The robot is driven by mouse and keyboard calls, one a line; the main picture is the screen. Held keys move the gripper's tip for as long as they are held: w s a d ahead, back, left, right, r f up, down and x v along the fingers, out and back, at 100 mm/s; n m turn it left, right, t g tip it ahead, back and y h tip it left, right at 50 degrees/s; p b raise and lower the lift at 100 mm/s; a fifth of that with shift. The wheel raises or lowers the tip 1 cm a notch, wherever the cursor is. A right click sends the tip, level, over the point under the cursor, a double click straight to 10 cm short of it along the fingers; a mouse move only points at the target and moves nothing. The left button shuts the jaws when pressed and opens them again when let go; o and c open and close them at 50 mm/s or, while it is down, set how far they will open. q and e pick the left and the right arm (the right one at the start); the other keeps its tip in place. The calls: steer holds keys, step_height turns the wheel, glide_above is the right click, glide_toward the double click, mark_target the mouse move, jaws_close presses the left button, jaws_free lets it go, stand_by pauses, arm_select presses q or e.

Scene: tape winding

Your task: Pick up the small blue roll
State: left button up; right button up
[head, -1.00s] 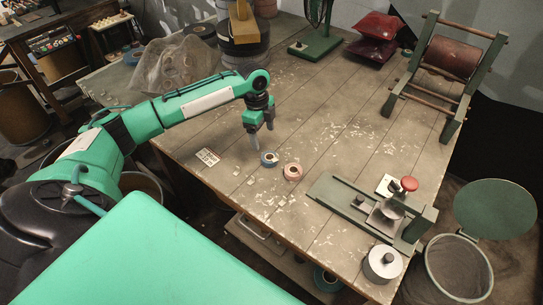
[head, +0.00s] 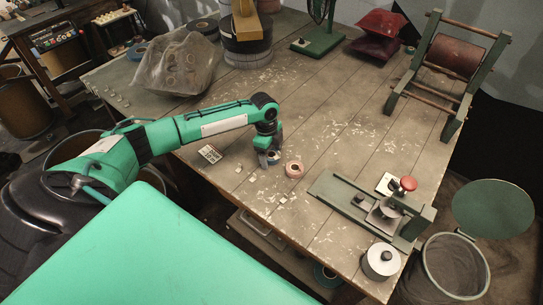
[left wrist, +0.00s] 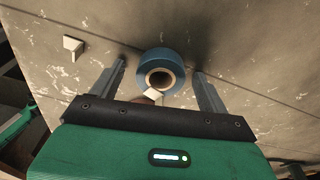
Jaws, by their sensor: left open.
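The small blue roll (left wrist: 160,63) lies flat on the wooden table, with its hole facing up in the left wrist view. In the head view the blue roll (head: 277,156) is partly hidden by my left gripper (head: 269,160). In the left wrist view my left gripper (left wrist: 160,80) is open, with one finger on each side of the roll and visible gaps to both. The fingertips reach about level with the roll in that picture; their height above the table is hard to tell. My right gripper is not in view.
A pink roll (head: 294,169) stands close to the right of the blue one. A small pale card (head: 210,154) and scraps lie to the left. A green metal device (head: 350,200) occupies the front right. The table's middle is mostly clear.

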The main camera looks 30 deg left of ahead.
arm_select(q)
steer(key=c, duration=0.9)
steer(key=shift+c, duration=0.9)
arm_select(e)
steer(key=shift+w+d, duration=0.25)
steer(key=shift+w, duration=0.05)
